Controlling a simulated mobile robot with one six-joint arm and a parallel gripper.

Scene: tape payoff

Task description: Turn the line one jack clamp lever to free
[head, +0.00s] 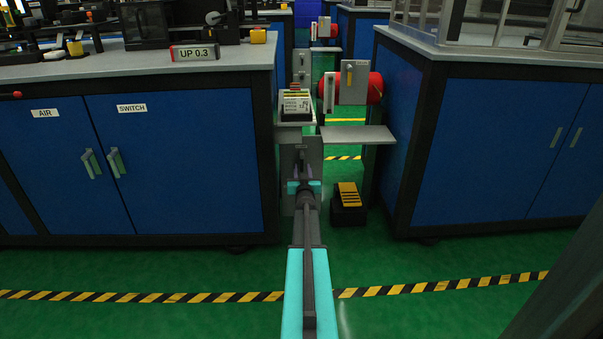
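My arm reaches forward from the bottom middle of the head view, and my gripper (303,172) is at its far end, low in front of a grey panel (287,160) on the payoff stand. The gripper is small and dark here, and I cannot tell whether its fingers are apart or closed on something. A short dark upright part (302,157) shows at the fingertips; I cannot tell whether it is a lever. Higher on the right, a red roll (376,88) has a grey bracket (354,82) and a pale upright lever-like bar (329,92). No jack clamp lever can be made out for certain.
Blue cabinets stand close on the left (200,180) and right (500,150). A grey shelf (358,134) juts out right of the gripper. A black and yellow pedal-like block (348,203) sits on the floor below. The green floor in front, with striped tape (430,287), is clear.

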